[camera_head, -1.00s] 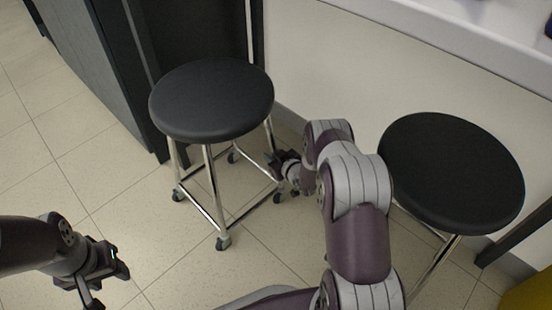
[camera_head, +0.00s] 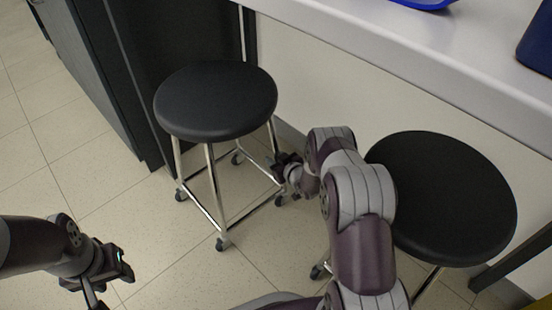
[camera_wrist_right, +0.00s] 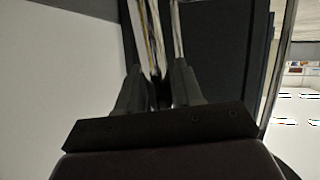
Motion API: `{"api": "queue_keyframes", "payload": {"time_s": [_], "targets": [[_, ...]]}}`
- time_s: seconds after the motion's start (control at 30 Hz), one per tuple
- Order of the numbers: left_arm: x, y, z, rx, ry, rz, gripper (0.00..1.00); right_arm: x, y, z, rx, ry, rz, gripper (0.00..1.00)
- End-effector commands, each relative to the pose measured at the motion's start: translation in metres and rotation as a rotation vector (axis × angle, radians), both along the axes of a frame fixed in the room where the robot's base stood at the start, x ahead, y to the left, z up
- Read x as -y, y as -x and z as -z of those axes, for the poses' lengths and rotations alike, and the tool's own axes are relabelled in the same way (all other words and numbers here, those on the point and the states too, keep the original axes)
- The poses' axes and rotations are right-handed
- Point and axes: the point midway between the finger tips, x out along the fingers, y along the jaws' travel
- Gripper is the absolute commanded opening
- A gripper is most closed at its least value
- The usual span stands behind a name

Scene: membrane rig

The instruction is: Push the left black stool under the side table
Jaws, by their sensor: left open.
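The left black stool (camera_head: 216,100) stands upright on chrome legs with casters, in front of a dark panel and left of the side table (camera_head: 420,65). Its round seat is clear of the white tabletop in the head view. My right gripper (camera_head: 282,166) is low beside the stool's right-hand legs. In the right wrist view its two fingers (camera_wrist_right: 157,85) are apart with chrome bars showing between them; whether they grip a bar is unclear. My left gripper (camera_head: 112,285) is open and empty over the floor at lower left.
A second black stool (camera_head: 442,195) stands at the right, partly behind my right arm, by the table's front edge. A blue container (camera_head: 537,48) is on the table. A dark cabinet (camera_head: 95,80) stands at upper left. The tiled floor at left is clear.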

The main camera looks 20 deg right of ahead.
Motion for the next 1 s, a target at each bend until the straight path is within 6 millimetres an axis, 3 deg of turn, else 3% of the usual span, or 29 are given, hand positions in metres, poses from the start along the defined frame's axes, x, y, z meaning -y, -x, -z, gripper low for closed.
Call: {"api": "queue_keyframes", "payload": {"time_s": [0.07, 0.37, 0.7, 1.0], "targets": [[0.0, 0.0, 0.0, 0.0, 0.0, 0.0, 0.49, 0.0, 0.0, 0.0, 0.0, 0.0, 0.0, 0.58], [0.0, 0.0, -0.003, 0.0, 0.0, 0.0, 0.49, 0.0, 0.001, -0.003, 0.001, 0.0, 0.0, 0.58], [0.0, 0.0, -0.043, 0.0, 0.0, 0.0, 0.49, 0.007, 0.051, -0.027, -0.001, -0.001, 0.002, 0.58], [0.0, 0.0, -0.049, 0.0, 0.0, 0.0, 0.49, 0.01, 0.07, -0.029, 0.0, -0.001, 0.001, 0.58]]}}
